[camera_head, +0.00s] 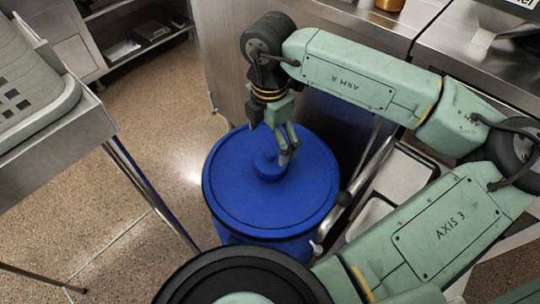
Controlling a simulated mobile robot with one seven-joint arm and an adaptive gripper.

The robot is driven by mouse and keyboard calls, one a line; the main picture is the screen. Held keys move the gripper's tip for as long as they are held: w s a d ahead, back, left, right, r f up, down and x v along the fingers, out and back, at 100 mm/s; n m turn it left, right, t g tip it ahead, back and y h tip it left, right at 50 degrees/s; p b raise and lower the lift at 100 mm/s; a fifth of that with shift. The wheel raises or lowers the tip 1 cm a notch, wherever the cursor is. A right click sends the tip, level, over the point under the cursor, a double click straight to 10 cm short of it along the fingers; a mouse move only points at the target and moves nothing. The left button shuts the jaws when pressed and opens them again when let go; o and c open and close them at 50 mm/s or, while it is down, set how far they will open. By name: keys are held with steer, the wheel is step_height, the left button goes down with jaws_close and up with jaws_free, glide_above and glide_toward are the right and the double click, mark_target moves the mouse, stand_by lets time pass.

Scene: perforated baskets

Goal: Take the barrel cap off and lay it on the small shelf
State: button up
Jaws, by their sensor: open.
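A blue barrel (240,205) stands on the floor at the middle of the view, its flat round top facing up. A small round blue cap (268,168) sits on that top, a little right of its centre. My gripper (287,157) points down at the cap, with its fingers open. One finger is at the cap's right side; whether it touches I cannot tell. Part of the cap is behind the fingers. A low shelf (161,44) in a metal unit at the upper left holds small items; I cannot tell whether it is the small shelf.
A metal table (60,150) with a perforated grey-green basket (50,98) stands at the left. A steel counter (345,20) is behind the barrel. Metal trays (400,180) lie right of the barrel. The speckled floor between table and barrel is clear.

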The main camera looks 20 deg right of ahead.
mark_target(273, 151)
steer(key=shift+d+f+p, duration=0.15)
steer(key=shift+f+p, duration=0.2)
steer(key=shift+f, duration=1.4)
steer(key=shift+d+f+p, duration=0.15)
steer(key=shift+f+p, duration=0.2)
steer(key=shift+f, duration=1.35)
steer(key=shift+c, duration=0.5)
steer(key=c, duration=1.1)
